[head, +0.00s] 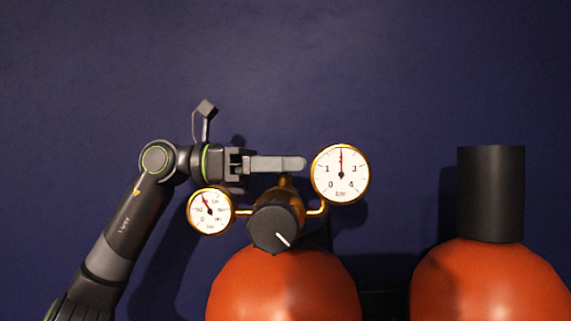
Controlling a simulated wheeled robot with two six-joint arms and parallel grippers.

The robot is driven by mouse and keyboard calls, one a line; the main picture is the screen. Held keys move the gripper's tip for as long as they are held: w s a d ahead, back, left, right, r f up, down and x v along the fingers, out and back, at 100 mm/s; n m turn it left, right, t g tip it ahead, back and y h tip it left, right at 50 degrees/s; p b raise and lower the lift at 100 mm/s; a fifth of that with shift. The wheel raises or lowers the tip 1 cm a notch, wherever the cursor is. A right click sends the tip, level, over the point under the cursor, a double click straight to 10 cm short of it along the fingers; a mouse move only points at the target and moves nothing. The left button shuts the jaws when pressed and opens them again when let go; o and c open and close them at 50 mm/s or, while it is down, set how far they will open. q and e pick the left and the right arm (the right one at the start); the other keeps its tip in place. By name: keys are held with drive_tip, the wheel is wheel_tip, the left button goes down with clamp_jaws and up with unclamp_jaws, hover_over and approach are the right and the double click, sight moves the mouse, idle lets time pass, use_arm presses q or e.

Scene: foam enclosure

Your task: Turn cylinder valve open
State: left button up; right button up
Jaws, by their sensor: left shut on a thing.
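An orange gas cylinder (283,285) stands at the bottom middle, with a brass valve stem (286,183) rising above it. My left gripper (290,163) comes in level from the left, its fingers at the top of this stem. It is shut on the cylinder valve, and the fingers hide the part they hold. In front of the valve is a round black knob (273,228) with a white mark pointing to the lower right. My right gripper is out of view.
A left gauge (209,211) and a larger right gauge (340,173) flank the valve on brass pipes; the right needle points near 2. A second orange cylinder (490,285) with a black cap (491,194) stands at the right. The dark blue wall (420,70) is bare above.

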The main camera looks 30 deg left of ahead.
use_arm(q)
drive_tip(key=shift+t, duration=0.3)
drive_tip(key=shift+r+n+t+y+p, duration=0.1)
drive_tip(key=shift+n+t+y+p, duration=0.25)
drive_tip(key=shift+n+t+y, duration=0.7)
drive_tip(key=shift+n+t+y+p, duration=1)
drive_tip(key=shift+n+t+y, duration=0.65)
drive_tip(key=shift+t, duration=0.2)
drive_tip(key=shift+y, duration=0.3)
drive_tip(key=o, duration=1)
drive_tip(key=shift+a, duration=0.1)
drive_tip(key=shift+c, duration=0.2)
